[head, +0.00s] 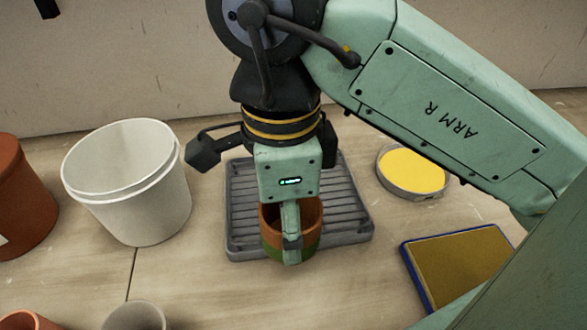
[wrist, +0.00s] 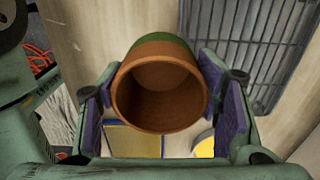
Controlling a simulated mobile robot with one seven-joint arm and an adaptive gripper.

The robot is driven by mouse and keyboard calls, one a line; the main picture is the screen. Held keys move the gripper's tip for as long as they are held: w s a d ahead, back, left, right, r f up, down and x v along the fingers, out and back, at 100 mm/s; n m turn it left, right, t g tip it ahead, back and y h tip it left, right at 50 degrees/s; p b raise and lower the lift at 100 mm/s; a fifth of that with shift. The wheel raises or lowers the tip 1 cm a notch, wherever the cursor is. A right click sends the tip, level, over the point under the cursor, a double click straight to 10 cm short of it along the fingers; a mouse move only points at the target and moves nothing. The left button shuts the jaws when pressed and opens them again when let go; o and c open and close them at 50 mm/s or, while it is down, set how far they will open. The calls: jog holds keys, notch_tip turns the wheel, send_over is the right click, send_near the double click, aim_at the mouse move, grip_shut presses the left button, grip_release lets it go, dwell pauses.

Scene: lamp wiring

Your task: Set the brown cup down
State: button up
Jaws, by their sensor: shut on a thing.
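The brown cup (head: 309,220) is a small terracotta pot with a green lower part. In the head view it appears upright in front of the ribbed grey tray (head: 352,234), overlapping the tray's middle and front. My gripper (head: 291,240) is shut on the cup, with a finger across its near side. The wrist view shows the cup's open mouth (wrist: 160,95) between two purple-padded fingers (wrist: 165,88). The cup looks empty. The grey tray (wrist: 262,50) also shows at upper right there. I cannot tell whether the cup's base touches the tray.
A white bucket (head: 130,190) stands left of the tray, with a large terracotta pot (head: 18,200) beyond it. A round tin with yellow contents (head: 412,172) and a blue-edged brown pad (head: 455,270) lie at right. A grey-brown cup (head: 136,317) stands at the front left.

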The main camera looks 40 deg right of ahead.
jog(key=w+d, duration=0.2)
jog(key=w, duration=0.1)
jog(key=w+d, duration=0.3)
jog(key=w+d+f, duration=0.1)
jog(key=w+d, duration=0.1)
jog(key=w, duration=0.2)
jog(key=shift+d, duration=0.25)
jog(key=shift+w+d+f+b, duration=0.2)
jog(key=shift+f+b, duration=0.15)
jog(key=shift+f, duration=0.6)
jog(key=shift+w+d+f+b, duration=0.1)
jog(key=shift+w+f+b, duration=0.2)
jog(key=shift+f, duration=0.65)
jog(key=shift+s, duration=0.15)
jog(key=shift+f, duration=0.2)
jog(key=o, duration=0.8)
jog(key=shift+b, duration=0.3)
jog(key=o, duration=0.5)
jog(key=shift+c, duration=0.2)
notch_tip(320, 180, up, 12)
jog(key=p, duration=0.6)
jog(key=shift+r+p, duration=0.2)
jog(key=shift+p, duration=0.15)
